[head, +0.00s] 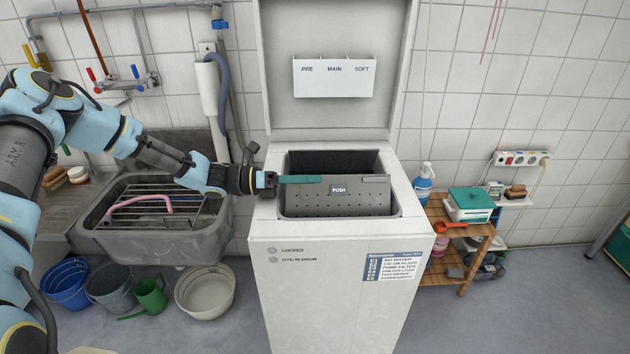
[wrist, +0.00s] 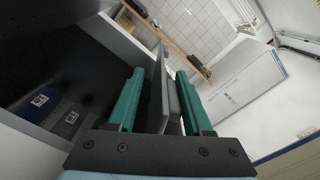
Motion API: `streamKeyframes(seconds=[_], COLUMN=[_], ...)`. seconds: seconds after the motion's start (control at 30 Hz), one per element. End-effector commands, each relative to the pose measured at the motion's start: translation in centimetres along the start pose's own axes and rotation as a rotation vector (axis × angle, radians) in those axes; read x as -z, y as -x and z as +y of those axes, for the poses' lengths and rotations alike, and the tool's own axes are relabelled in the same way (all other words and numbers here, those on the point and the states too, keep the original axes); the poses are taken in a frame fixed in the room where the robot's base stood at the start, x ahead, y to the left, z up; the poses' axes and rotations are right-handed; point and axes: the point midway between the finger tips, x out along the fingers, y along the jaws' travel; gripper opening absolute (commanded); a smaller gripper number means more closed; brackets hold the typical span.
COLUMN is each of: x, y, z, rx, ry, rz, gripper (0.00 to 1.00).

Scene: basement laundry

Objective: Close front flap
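The white top-loading washer (head: 325,265) stands with its lid (head: 335,110) raised against the wall. In its opening a grey perforated flap (head: 335,203) with a "PUSH" label stands tilted up, with dark space behind it. I cannot tell for certain whether this is the front flap. My gripper (head: 300,180) reaches in from the left, with its green fingers at the flap's upper left edge. In the wrist view, my gripper (wrist: 157,95) has its fingers apart, with grey panel edges (wrist: 170,95) between them. A gap shows beside the left finger; contact on the right is unclear.
A stone sink (head: 165,225) with a drying rack is left of the washer, with buckets (head: 205,290) below. A wooden shelf (head: 465,245) with a spray bottle (head: 424,180) and a teal-lidded box (head: 470,205) stands to the right. The raised lid bounds the space behind the opening.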

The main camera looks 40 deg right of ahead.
Motion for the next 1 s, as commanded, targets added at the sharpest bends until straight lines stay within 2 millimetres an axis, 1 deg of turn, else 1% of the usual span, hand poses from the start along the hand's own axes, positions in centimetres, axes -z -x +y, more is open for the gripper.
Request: streamKeyframes(seconds=[0.03, 0.2, 0.3, 0.43, 0.6, 1.0], x=[0.2, 0.3, 0.2, 0.1, 0.1, 0.1], y=[1.1, 4.6, 6.4, 8.3, 9.3, 9.4], z=[0.3, 0.3, 0.3, 0.2, 0.1, 0.0], rx=[-0.006, -0.007, -0.007, -0.006, -0.004, -0.002], ry=[-0.002, -0.001, 0.000, -0.001, 0.001, 0.002], rz=[-0.001, 0.000, -0.001, -0.001, -0.001, -0.001], gripper=[0.47, 0.47, 0.47, 0.47, 0.47, 0.47])
